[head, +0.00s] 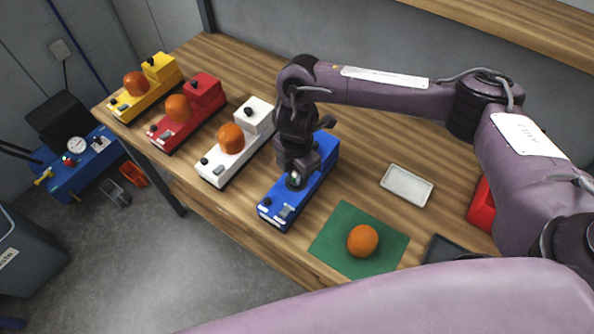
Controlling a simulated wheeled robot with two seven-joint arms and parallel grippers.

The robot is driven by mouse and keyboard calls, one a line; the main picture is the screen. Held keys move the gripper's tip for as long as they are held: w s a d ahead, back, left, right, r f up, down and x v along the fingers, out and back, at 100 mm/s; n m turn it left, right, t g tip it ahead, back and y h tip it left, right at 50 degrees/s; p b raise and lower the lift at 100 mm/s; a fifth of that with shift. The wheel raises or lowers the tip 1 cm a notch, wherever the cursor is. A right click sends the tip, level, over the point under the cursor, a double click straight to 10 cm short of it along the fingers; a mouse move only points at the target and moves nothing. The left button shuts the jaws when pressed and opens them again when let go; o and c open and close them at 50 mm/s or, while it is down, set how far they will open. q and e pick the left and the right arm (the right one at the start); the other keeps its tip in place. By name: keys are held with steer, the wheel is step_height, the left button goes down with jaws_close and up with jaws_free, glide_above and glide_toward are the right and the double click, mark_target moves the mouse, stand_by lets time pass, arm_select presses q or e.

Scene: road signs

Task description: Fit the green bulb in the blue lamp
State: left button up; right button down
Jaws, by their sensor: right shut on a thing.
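The blue lamp (277,209) stands on the wooden table, in line with the other lamps. My right gripper (294,183) points down over the middle of the blue lamp's base, in front of its raised block. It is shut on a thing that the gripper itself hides. No green bulb shows, and the lamp's socket is hidden behind the gripper. An orange bulb (362,241) lies on a green mat (334,236) to the right of the blue lamp. My left gripper is not in view.
White (216,173), red (171,138) and yellow (128,106) lamps stand to the left, each with an orange bulb. A white tray (407,185) lies right of the blue lamp. A red object (481,204) and a dark tray (446,250) are partly behind my arm.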

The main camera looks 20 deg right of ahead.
steer(key=shift+s+f, duration=0.4)
steer(key=shift+f, duration=0.2)
steer(key=c, duration=1.6)
jaws_free()
steer(key=o, duration=0.4)
steer(key=shift+w+a+f, duration=0.1)
steer(key=shift+w+a, duration=0.05)
steer(key=shift+w, duration=0.05)
steer(key=shift+s, duration=0.1)
steer(key=r, duration=0.6)
steer(key=w+r, duration=0.1)
steer(key=r, duration=0.2)
steer(key=shift+w+r+p, duration=0.1)
steer(key=shift+p, duration=0.3)
